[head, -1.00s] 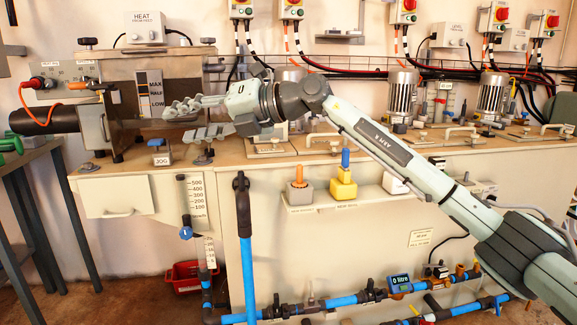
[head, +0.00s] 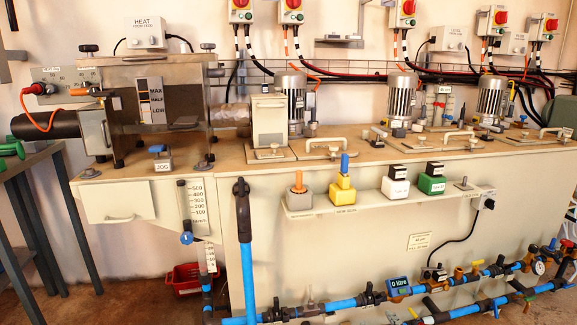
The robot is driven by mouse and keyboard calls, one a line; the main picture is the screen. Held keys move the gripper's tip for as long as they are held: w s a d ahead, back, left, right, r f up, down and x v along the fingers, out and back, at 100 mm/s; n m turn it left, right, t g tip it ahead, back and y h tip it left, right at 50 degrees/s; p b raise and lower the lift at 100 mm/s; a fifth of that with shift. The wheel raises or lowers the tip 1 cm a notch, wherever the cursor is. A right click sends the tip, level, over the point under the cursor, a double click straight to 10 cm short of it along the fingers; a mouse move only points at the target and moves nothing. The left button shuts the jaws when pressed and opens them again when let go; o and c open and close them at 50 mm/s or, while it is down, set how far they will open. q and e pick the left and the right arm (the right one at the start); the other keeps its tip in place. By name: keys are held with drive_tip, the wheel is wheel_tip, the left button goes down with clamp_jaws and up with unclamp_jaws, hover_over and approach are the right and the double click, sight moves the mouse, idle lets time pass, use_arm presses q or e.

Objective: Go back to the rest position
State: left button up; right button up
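Neither of my grippers nor arms is in the head view now. The machine bench (head: 330,245) that my arm reached over a second ago stands fully uncovered. The steel box with the MAX, HALF and LOW label (head: 151,100) stands on its left end. The 20G weight block (head: 162,163) sits on the bench in front of that box.
A shelf (head: 330,209) on the bench front holds several small blocks. Several motors (head: 402,97) stand along the bench top. Blue pipes (head: 345,303) run low along the front. A table (head: 35,163) stands at the left and a red crate (head: 187,274) on the floor.

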drive_tip(key=s+d+f+m+g, duration=0.1)
drive_tip(key=s+d+f+g, duration=0.1)
drive_tip(key=s+f, duration=0.3)
drive_tip(key=s+d+f+g, duration=0.2)
drive_tip(key=s+f+g, duration=0.2)
drive_tip(key=s, duration=0.9)
drive_tip(key=s+d+f+m+g, duration=0.1)
drive_tip(key=s+d+f+g, duration=0.1)
drive_tip(key=s+f, duration=0.5)
drive_tip(key=s+g, duration=0.1)
drive_tip(key=s, duration=0.2)
drive_tip(key=shift+d+m+g, duration=0.3)
drive_tip(key=shift+d, duration=0.05)
drive_tip(key=shift+w, duration=0.1)
drive_tip(key=shift+c, duration=1.2)
drive_tip(key=shift+w+a, duration=0.1)
